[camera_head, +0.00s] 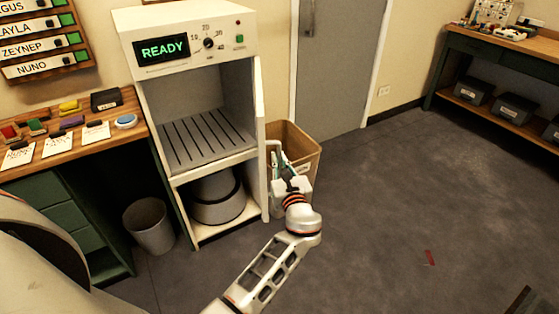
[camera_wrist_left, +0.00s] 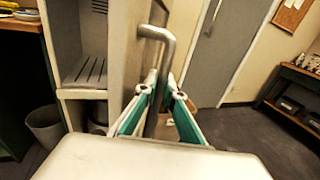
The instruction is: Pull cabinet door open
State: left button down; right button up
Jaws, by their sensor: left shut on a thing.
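The white cabinet (camera_head: 200,120) stands in the middle left of the head view, its green display reading READY. Its door (camera_head: 260,105) stands open at the cabinet's right side, seen nearly edge-on. The upper compartment with a slatted shelf (camera_head: 205,138) is exposed. My left gripper (camera_head: 279,160) is at the outer side of the door. In the left wrist view the door (camera_wrist_left: 125,40) carries a grey metal bar handle (camera_wrist_left: 160,36). The green-padded fingers of my left gripper (camera_wrist_left: 163,88) are shut on the handle's lower part. My right gripper is not in view.
A brown bin (camera_head: 300,143) stands behind my left gripper. A grey bin (camera_head: 149,225) and a desk (camera_head: 75,160) with cards are left of the cabinet. A grey room door (camera_head: 338,60) is behind. Open floor lies to the right; a workbench (camera_head: 500,45) stands far right.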

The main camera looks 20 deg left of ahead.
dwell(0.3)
pick_arm(q)
jog(key=c, duration=2.4)
grip_release()
